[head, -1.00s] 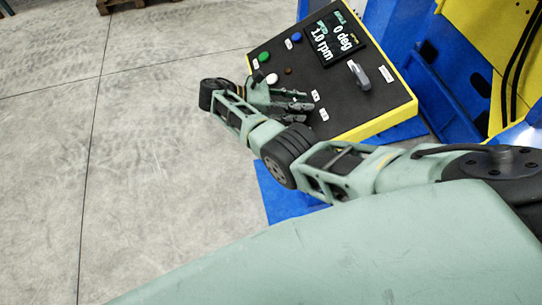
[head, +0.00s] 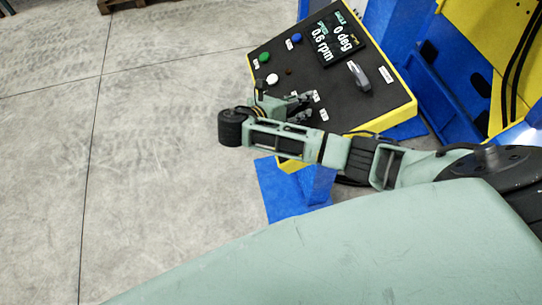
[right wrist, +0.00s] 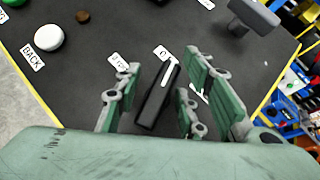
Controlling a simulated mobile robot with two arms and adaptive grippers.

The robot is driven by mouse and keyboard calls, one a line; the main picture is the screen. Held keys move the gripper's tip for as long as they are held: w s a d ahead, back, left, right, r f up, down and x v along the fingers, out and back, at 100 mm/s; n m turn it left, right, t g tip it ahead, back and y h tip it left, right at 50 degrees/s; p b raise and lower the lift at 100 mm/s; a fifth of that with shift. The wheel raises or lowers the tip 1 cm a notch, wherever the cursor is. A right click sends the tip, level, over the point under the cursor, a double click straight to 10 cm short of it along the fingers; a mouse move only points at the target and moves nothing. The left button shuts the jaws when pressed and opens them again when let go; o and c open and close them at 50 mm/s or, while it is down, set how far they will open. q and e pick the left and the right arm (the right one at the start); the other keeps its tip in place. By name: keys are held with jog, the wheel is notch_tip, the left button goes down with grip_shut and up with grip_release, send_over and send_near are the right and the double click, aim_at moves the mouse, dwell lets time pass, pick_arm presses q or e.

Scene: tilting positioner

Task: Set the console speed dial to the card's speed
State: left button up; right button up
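The speed dial (right wrist: 157,98) is a black bar-shaped knob with a white pointer line, seen in the right wrist view between the fingers of my right gripper (right wrist: 160,90). Gaps show on both sides of the knob, so the fingers look open around it. The pointer end lies near a small white label (right wrist: 163,52). In the head view my right gripper (head: 306,107) is at the lower left of the black console (head: 335,95) and hides the dial. The console screen (head: 333,40) reads 0.6 rpm and 0 deg. I see no readable speed card. My left gripper is out of view.
The console has a green button (head: 264,57), a blue button (head: 296,37), a white button (head: 272,80), labelled BACK in the wrist view, and a grey lever knob (head: 360,75). Blue and yellow machinery (head: 430,90) stands behind at right. The floor at left is clear.

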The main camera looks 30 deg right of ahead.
jog(key=n+t+y, duration=0.1)
jog(key=n, duration=0.1)
jog(key=n+t+y, duration=0.1)
jog(key=n, duration=0.2)
jog(key=shift+w+t+y, duration=0.1)
jog(key=shift+t+y, duration=0.3)
jog(key=n+y, duration=0.2)
jog(key=n, duration=0.1)
jog(key=n+t+y, duration=0.1)
jog(key=n+y, duration=0.1)
jog(key=shift+a+f+n, duration=0.1)
jog(key=shift+n, duration=0.3)
jog(key=a+f+b+v, duration=0.1)
jog(key=b+v, duration=0.1)
jog(key=v, duration=0.6)
jog(key=s+a+f+m+g+y, duration=0.2)
jog(key=s+a+f+m+y, duration=0.4)
jog(key=a+m, duration=0.6)
notch_tip(320, 180, down, 24)
jog(key=s+d+m+g+b, duration=0.1)
jog(key=d+m+b, duration=0.1)
jog(key=m+b, duration=0.5)
jog(key=m, duration=0.2)
jog(key=shift+d+m, duration=0.3)
jog(key=shift+m, duration=0.1)
jog(key=shift+s, duration=0.1)
